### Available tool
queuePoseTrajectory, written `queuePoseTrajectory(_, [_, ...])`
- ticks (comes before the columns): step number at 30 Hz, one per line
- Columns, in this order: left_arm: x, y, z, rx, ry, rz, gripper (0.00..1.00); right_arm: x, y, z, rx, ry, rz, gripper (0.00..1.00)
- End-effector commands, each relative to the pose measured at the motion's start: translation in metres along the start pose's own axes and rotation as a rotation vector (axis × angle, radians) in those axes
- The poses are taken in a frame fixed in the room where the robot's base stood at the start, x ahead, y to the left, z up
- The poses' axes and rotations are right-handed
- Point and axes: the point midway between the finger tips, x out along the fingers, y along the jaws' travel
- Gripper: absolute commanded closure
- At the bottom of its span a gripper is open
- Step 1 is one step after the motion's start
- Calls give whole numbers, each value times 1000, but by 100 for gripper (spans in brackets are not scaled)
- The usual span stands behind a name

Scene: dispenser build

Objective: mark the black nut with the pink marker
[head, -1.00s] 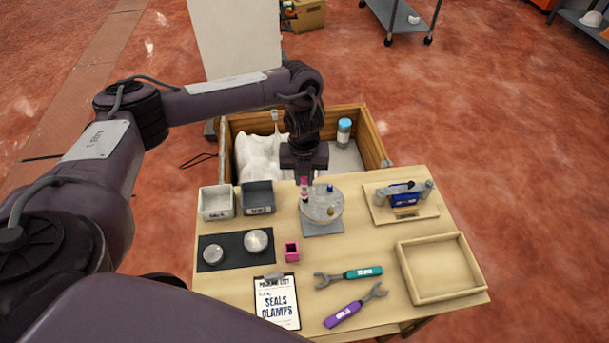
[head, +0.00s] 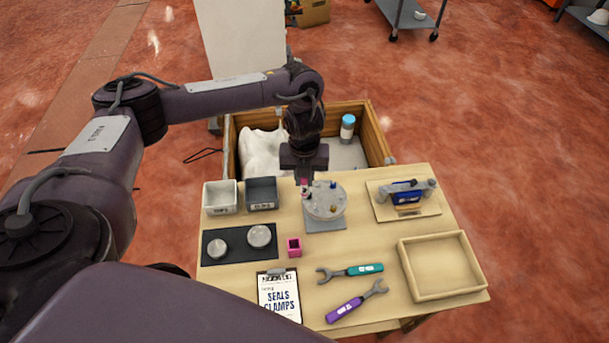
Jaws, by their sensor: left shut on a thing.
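My left gripper (head: 304,178) is shut on a pink marker (head: 304,187), which points down at the left edge of a round grey disc (head: 325,207). I cannot tell whether the marker's tip touches anything. The disc sits on a grey square base and carries a few small parts, one blue and one brownish gold. I cannot pick out the black nut; it is too small to tell or hidden by the marker and gripper. A pink square holder (head: 294,247) stands nearer on the table. My right gripper is not in view.
Two small bins (head: 220,197) and a dark mat (head: 211,268) with two round metal pieces are at left. A clipboard (head: 278,296) and two wrenches (head: 350,272) lie in front. A wooden tray (head: 404,272) and a blue device (head: 406,194) are at right. A wooden crate (head: 376,135) is behind.

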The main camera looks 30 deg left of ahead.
Motion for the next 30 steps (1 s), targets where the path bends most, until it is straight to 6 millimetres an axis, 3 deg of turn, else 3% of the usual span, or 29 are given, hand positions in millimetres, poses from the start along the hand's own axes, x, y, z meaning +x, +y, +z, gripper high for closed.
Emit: queuePoseTrajectory(30, [13,0,0,0,-1,0,100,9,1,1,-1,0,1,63])
